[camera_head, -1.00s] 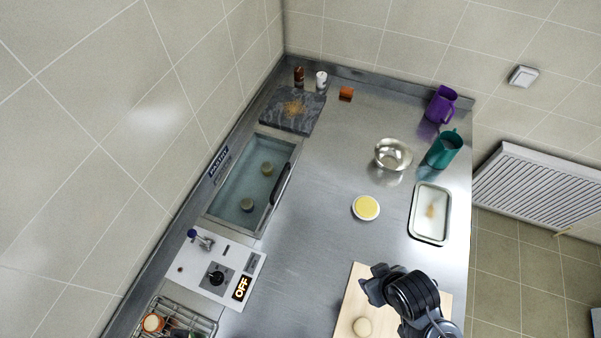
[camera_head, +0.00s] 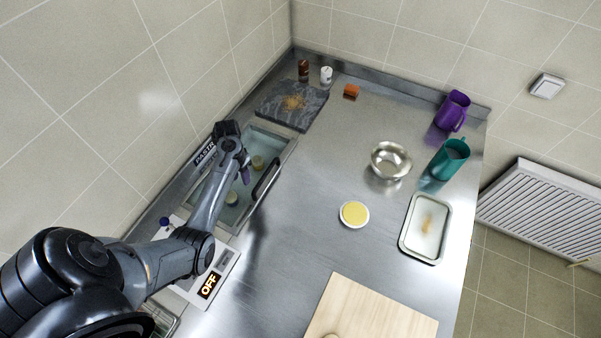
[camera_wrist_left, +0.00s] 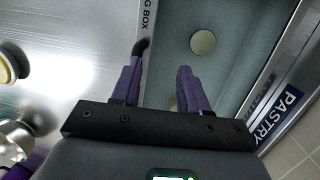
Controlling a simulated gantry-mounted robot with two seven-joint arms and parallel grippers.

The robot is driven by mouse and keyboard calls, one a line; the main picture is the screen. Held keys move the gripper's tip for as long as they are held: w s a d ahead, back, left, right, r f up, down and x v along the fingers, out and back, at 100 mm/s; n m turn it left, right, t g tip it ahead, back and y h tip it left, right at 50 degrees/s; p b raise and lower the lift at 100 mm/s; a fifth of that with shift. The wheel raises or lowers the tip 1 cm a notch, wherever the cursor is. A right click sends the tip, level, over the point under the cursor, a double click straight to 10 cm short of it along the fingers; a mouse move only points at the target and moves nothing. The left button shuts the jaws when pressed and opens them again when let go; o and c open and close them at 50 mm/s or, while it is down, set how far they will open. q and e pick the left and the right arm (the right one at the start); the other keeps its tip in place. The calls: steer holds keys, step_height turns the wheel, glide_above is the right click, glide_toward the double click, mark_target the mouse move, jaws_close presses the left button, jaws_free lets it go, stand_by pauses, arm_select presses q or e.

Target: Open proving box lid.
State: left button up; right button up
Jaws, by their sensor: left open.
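The proving box (camera_head: 292,146) is sunk into the counter, with a clear lid (camera_head: 240,190) lying flat over it; it appears closed. A dark bar handle (camera_head: 267,180) runs along the lid's right side. Pale dough pieces (camera_head: 231,198) show through the lid. My left gripper (camera_head: 244,171) is over the box, just left of the handle. In the left wrist view its two purple fingers (camera_wrist_left: 158,72) are apart with nothing held. The handle's dark end (camera_wrist_left: 141,47) shows by the left fingertip; I cannot tell whether they touch. My right gripper is out of view.
An OFF control panel (camera_head: 222,275) adjoins the box's near end. A dark slab (camera_head: 290,112) lies beyond it. A metal bowl (camera_head: 391,160), yellow-topped dish (camera_head: 354,214), white tray (camera_head: 408,238) and wooden board (camera_head: 370,310) stand right. The counter beside the handle is clear.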

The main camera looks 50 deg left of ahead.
arm_select(q)
steer(key=t+b, duration=0.1)
steer(key=t, duration=0.1)
glide_toward(265, 174)
steer(key=r, duration=0.2)
steer(key=f, duration=0.3)
steer(key=d+f, duration=0.1)
steer(key=f, duration=0.6)
steer(key=shift+w+d+f, duration=0.15)
steer(key=shift+w, duration=0.05)
jaws_close()
